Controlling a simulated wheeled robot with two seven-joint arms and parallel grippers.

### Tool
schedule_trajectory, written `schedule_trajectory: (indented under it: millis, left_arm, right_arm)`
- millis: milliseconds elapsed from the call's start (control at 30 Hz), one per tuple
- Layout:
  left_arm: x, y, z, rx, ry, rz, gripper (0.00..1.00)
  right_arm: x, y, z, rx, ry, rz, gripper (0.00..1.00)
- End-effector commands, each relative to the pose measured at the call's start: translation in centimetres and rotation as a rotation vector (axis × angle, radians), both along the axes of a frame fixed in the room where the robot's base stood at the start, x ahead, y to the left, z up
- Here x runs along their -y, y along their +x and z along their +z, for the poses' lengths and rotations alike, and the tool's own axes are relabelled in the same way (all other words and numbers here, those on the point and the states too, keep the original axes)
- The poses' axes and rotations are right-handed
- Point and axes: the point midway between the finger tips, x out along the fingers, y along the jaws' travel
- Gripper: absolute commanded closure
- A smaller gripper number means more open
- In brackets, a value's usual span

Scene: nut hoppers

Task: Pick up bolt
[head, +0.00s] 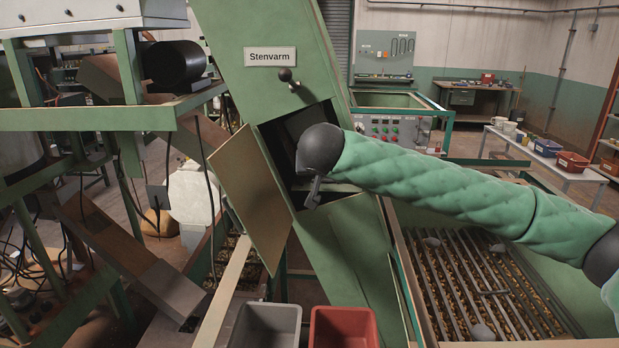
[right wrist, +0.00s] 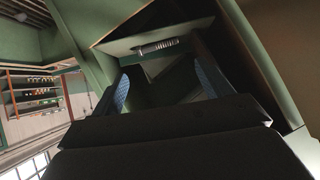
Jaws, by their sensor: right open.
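The bolt (right wrist: 157,46), a small grey threaded rod, lies on a pale green ledge (right wrist: 125,46) inside the dark opening, in the right wrist view. My right gripper (right wrist: 165,84) is open, with its two blue-padded fingers apart and nothing between them. The bolt shows beyond the fingertips, apart from them. In the head view my right arm reaches from the right into the open hatch of the green "Stenvarm" chute (head: 235,60). The bolt cannot be made out in the head view. My left gripper is not in view.
The hatch door (head: 250,195) hangs open at the left of the opening. A grey bin (head: 264,326) and a red bin (head: 343,328) stand below. A barred grate (head: 470,285) over nuts with several grey lumps is at the right.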

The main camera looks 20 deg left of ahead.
Motion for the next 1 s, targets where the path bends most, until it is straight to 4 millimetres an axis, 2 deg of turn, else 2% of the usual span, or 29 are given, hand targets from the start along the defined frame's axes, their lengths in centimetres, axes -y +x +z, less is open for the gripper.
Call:
schedule_trajectory:
  millis: [600, 933, 1000]
  left_arm:
    - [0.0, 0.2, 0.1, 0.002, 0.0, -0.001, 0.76]
    - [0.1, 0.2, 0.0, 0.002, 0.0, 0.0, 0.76]
    - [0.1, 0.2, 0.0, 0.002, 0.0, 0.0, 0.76]
  right_arm:
    - [-1.4, 5.0, -4.2, 0.0, 0.0, -0.001, 0.22]
    - [-1.5, 5.5, -4.6, 0.0, 0.001, 0.001, 0.22]
    - [-1.5, 5.5, -4.6, 0.0, 0.001, 0.001, 0.34]
